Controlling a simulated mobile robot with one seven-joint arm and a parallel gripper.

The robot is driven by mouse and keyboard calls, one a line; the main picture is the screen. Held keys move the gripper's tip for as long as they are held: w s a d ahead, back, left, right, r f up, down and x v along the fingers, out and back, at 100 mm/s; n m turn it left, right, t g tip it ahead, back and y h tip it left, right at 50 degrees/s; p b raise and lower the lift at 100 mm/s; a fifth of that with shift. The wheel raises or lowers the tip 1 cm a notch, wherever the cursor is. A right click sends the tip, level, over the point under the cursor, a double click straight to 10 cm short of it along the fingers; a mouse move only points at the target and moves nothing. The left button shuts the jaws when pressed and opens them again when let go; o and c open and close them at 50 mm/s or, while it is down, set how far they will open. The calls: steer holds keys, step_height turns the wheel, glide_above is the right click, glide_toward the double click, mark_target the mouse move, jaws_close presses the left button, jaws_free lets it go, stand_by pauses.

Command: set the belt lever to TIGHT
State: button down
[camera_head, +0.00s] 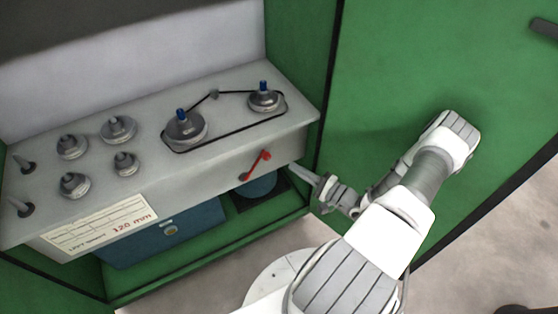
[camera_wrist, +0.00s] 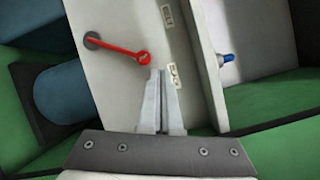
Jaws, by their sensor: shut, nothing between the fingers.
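The red belt lever (camera_head: 257,163) is on the front face of the grey machine box, tilted up to the right from its pivot. In the wrist view the lever (camera_wrist: 118,48) runs from a dark round pivot to a ring-shaped red knob. Two small pale labels sit on the face, one (camera_wrist: 167,12) farther up and one (camera_wrist: 174,75) by my fingertips; I cannot read them surely. My gripper (camera_head: 296,167) is shut and empty. In the wrist view its fingertips (camera_wrist: 161,72) are just beside the knob, seemingly apart from it. A black belt (camera_head: 235,93) runs by two pulleys.
The pulleys (camera_head: 185,128) (camera_head: 264,101) have blue tops. Several grey knobs and pulleys stand on the box's left. A blue box (camera_head: 170,232) and a dark blue motor (camera_head: 258,186) sit below. A green door (camera_head: 420,70) stands open at right, close to my arm.

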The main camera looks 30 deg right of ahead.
steer(key=s+d+f+m+t+h, duration=0.1)
steer(key=d+f+m+h, duration=0.2)
steer(key=f, duration=0.3)
steer(key=shift+s+d+m+t+h+b, duration=0.25)
steer(key=shift+m+t+h+b, duration=0.1)
steer(key=shift+h, duration=0.45)
steer(key=shift+a+f, duration=0.1)
steer(key=w+a+r+b, duration=0.2)
steer(key=w+a, duration=0.3)
steer(key=w, duration=0.5)
steer(key=shift+a+r+b, duration=0.2)
steer(key=shift+a+b, duration=0.05)
steer(key=shift+b, duration=0.15)
steer(key=shift+r, duration=0.15)
